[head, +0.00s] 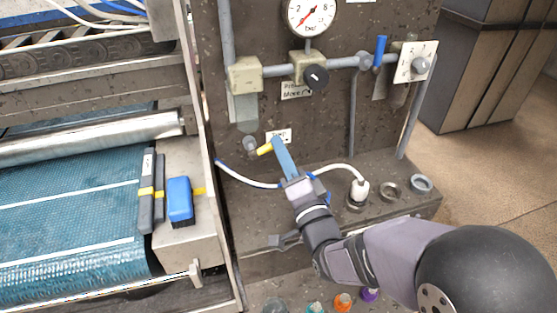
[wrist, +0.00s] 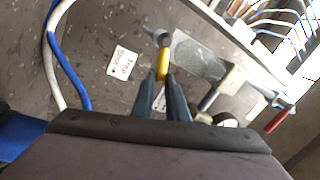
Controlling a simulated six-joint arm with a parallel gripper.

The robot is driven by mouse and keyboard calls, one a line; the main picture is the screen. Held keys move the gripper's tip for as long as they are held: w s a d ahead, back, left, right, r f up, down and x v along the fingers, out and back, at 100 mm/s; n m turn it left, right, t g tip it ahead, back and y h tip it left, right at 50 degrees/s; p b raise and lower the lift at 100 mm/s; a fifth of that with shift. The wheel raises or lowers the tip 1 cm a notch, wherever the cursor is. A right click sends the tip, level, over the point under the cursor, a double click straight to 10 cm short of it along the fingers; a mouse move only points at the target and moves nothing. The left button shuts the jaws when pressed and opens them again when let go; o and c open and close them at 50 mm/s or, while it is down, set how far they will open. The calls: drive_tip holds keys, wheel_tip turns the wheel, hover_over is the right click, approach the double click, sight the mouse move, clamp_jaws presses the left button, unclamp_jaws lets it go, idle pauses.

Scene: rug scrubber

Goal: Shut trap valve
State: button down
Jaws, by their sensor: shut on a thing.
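The trap valve has a yellow lever (head: 265,149) and a small grey round body (head: 250,143), low on the dark panel beneath the filter bowl. My gripper (head: 276,143) has its two blue fingers closed on the yellow lever. In the wrist view the yellow lever (wrist: 163,55) stands between the fingertips (wrist: 162,77), and the fingers hide its lower end. The valve body (wrist: 163,37) shows just beyond it. A white label (wrist: 122,62) reading "Trap" is beside the valve; in the head view the fingers partly cover this label (head: 285,135).
A white hose (head: 247,179) curves below the lever to a white plug (head: 360,189) on the ledge. Above are a pressure gauge (head: 310,14), a black knob (head: 316,77) and a blue lever (head: 380,50). The blue-belted machine (head: 70,205) stands at left.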

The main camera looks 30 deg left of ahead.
drive_tip(key=shift+w+d+f+m+t+h+b, duration=0.15)
drive_tip(key=shift+f+m+b, duration=0.25)
drive_tip(key=shift+m+b, duration=0.4)
drive_tip(key=shift+s+a+f+m+t+h+b, duration=0.1)
drive_tip(key=shift+f+m+t+h+b, duration=0.1)
drive_tip(key=shift+f+m+b, duration=0.4)
drive_tip(key=shift+w+d+f+m+t+h+b, duration=0.1)
drive_tip(key=shift+f+m+t+h+b, duration=0.1)
drive_tip(key=shift+m+b, duration=0.7)
drive_tip(key=shift+m, duration=0.3)
drive_tip(key=c, duration=1.7)
unclamp_jaws()
drive_tip(key=shift+c, duration=0.2)
drive_tip(key=b+v, duration=0.3)
drive_tip(key=v, duration=0.4)
drive_tip(key=shift+b, duration=0.35)
drive_tip(key=shift+d, duration=0.1)
